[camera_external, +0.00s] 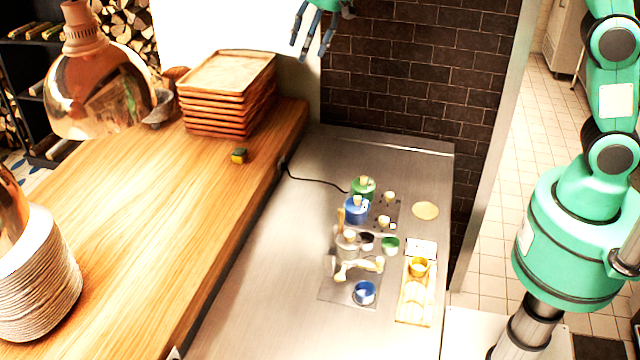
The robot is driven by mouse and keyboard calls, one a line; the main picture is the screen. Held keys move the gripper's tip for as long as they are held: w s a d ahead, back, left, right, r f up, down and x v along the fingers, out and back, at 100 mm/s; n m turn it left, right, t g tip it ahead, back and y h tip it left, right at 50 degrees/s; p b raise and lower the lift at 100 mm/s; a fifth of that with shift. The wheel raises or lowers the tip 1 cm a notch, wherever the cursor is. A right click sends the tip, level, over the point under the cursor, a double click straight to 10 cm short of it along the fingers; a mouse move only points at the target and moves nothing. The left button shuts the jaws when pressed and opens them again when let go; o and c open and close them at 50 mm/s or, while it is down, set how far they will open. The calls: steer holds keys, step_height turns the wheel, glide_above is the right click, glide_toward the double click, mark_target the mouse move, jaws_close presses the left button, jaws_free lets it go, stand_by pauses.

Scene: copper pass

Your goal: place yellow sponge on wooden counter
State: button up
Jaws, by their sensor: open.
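The yellow sponge (239,156), a small block with a dark side, rests on the wooden counter (165,220), to the front of the stacked wooden trays and near the counter's right edge. Nothing touches it. My gripper (312,45) hangs at the top of the view, open and empty, with its fingers pointing down. It is well apart from the sponge, above and to its right in the picture. The upper part of the gripper is cut off by the frame's top edge.
Stacked wooden trays (225,95) stand at the counter's back. Stacked white plates (35,280) and a copper lamp (95,90) are at left. The lower steel worktop (290,250) holds several cups, a blue pot (356,212) and a wooden tray (415,308). The counter's middle is clear.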

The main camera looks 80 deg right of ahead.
steer(key=s+a+r, duration=0.2)
steer(key=s+r, duration=0.1)
steer(key=s, duration=0.6)
steer(key=s+a+r, duration=0.1)
steer(key=s+r, duration=0.1)
steer(key=s, duration=0.7)
steer(key=s+a+r, duration=0.2)
steer(key=s+r, duration=0.1)
steer(key=s, duration=0.6)
steer(key=s+f, duration=0.3)
steer(key=s, duration=0.7)
steer(key=s+a+f+m+t, duration=0.1)
steer(key=s+f, duration=0.2)
steer(key=s, duration=0.8)
steer(key=shift+s+t, duration=0.25)
steer(key=shift+t, duration=0.05)
steer(key=shift+a, duration=0.1)
step_height(320, 180, down, 16)
steer(key=b, duration=1.6)
steer(key=shift+f+b, duration=0.25)
steer(key=shift+b, duration=0.05)
